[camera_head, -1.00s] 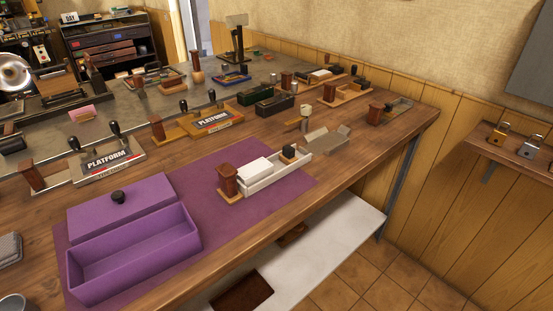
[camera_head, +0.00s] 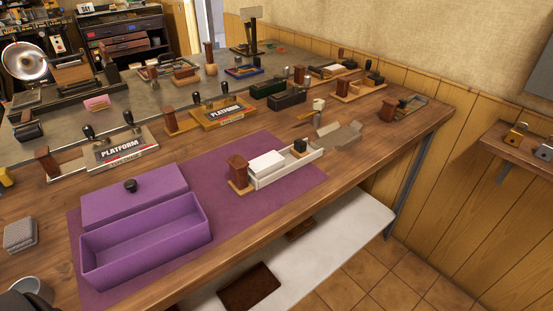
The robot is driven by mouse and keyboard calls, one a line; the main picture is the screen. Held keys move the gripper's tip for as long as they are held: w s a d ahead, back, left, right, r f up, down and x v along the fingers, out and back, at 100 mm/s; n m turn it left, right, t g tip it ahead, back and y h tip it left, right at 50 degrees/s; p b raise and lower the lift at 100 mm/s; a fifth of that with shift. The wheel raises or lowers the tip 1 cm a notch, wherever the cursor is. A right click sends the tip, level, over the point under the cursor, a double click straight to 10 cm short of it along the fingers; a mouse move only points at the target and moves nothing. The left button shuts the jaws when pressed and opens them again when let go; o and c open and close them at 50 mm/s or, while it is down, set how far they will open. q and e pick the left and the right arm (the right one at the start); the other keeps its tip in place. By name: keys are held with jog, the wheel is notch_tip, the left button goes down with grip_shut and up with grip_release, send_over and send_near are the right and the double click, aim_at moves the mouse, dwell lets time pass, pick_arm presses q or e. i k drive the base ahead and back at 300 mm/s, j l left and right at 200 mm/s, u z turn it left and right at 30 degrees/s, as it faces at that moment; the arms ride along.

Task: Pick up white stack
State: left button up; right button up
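The white stack (camera_head: 266,164) is a small white block, with layers too small to make out. It lies in a narrow white tray (camera_head: 290,172) on the purple mat (camera_head: 308,186), right of the purple box. A brown wooden block (camera_head: 238,169) stands at the tray's left end, and a small block with a dark top (camera_head: 300,147) sits toward its right end. Neither of my grippers can be made out in this view. A dark shape cut off at the bottom left corner is too partial to identify.
An open, empty purple box (camera_head: 146,240) and its knobbed lid (camera_head: 135,196) lie left of the tray. Platform stamps (camera_head: 122,150) and dark boxes (camera_head: 287,101) stand behind. A grey folded piece (camera_head: 339,133) is right of the tray. The mat's front strip is clear.

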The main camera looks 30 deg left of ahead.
aim_at(265, 165)
jog(key=i+l+u, duration=0.15)
jog(key=u, duration=0.3)
jog(key=i+l+u, duration=0.1)
jog(key=u, duration=0.35)
jog(key=l+u, duration=0.25)
jog(key=u, duration=0.2)
jog(key=i+l+u, duration=0.1)
jog(key=u, duration=0.35)
jog(key=l+u, duration=0.55)
jog(key=u, duration=0.35)
